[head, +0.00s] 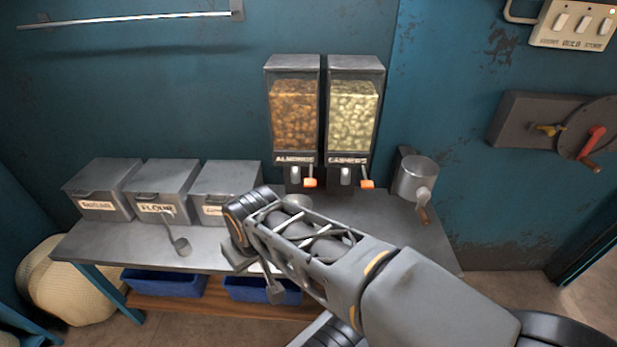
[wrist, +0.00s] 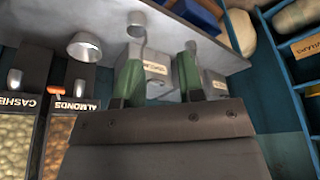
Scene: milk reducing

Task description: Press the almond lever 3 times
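The almond dispenser (head: 293,115) stands at the back of the counter, left of the cashew dispenser (head: 352,115). The almond lever (head: 310,183) has an orange tip and sits below the ALMONDS label. In the wrist view, which is upside down, the lever (wrist: 54,94) is at the left. A metal cup (head: 298,201) is below the almond dispenser, partly hidden by my arm; it also shows in the wrist view (wrist: 85,46). My gripper (wrist: 158,72) has two green fingers apart with nothing held between them. It is left of the almond lever, not touching it.
Several grey bins (head: 165,190) with labels line the counter's left. A small scoop (head: 180,246) lies before them. A metal grinder with a crank (head: 415,178) is at the counter's right end. Blue crates (head: 165,283) are below. A wall panel with a red handle (head: 592,142) is at right.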

